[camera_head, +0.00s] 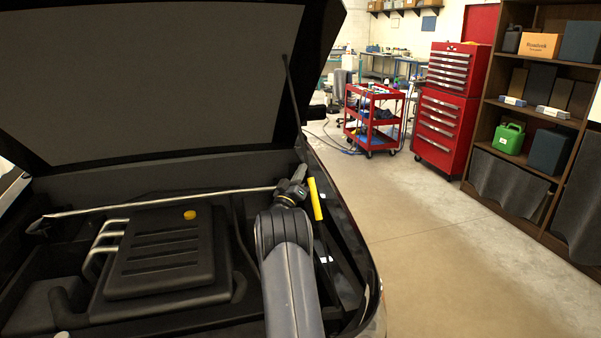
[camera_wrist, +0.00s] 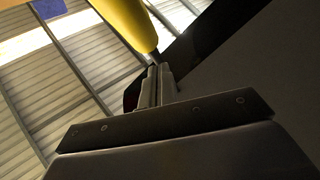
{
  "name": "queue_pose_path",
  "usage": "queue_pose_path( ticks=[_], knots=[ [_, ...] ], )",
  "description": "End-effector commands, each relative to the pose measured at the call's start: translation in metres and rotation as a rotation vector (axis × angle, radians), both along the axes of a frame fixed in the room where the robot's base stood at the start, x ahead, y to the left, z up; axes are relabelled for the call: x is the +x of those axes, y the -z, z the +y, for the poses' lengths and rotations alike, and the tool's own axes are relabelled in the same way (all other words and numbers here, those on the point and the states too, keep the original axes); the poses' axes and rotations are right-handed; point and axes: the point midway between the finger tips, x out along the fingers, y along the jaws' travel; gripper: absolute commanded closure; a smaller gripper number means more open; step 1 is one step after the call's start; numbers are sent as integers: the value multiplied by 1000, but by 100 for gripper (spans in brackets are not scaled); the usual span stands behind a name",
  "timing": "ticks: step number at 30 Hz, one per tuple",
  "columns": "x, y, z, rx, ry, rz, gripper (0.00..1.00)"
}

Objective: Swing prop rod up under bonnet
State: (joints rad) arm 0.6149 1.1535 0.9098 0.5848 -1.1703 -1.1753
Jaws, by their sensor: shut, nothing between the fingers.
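The raised bonnet (camera_head: 150,75) fills the upper left of the head view, over the open engine bay. The silver prop rod (camera_head: 150,205) lies low across the bay, rising slightly from the left side toward the right edge. A yellow grip (camera_head: 315,198) stands tilted at its right end, beside my gripper (camera_head: 300,174). In the wrist view the yellow grip (camera_wrist: 125,22) hangs just beyond the tips of my gripper (camera_wrist: 157,72). The fingers are shut together with nothing between them. I cannot tell whether they touch the grip. My gripper hides the rod's right end.
A black engine cover (camera_head: 165,250) with a yellow cap (camera_head: 190,214) lies below the rod. A thin dark strut (camera_head: 291,90) runs along the bonnet's right side. A red cart (camera_head: 372,120), a red tool cabinet (camera_head: 447,105) and shelves (camera_head: 540,95) stand beyond clear floor.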

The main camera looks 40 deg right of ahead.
Motion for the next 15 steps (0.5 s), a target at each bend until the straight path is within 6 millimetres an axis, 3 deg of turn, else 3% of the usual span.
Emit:
queue_pose_path(
  ticks=[5, 15],
  knots=[
    [-3, 1, -6, 9, 8, -7, 100],
    [-31, -3, -61, 110, 75, -62, 100]
  ],
)
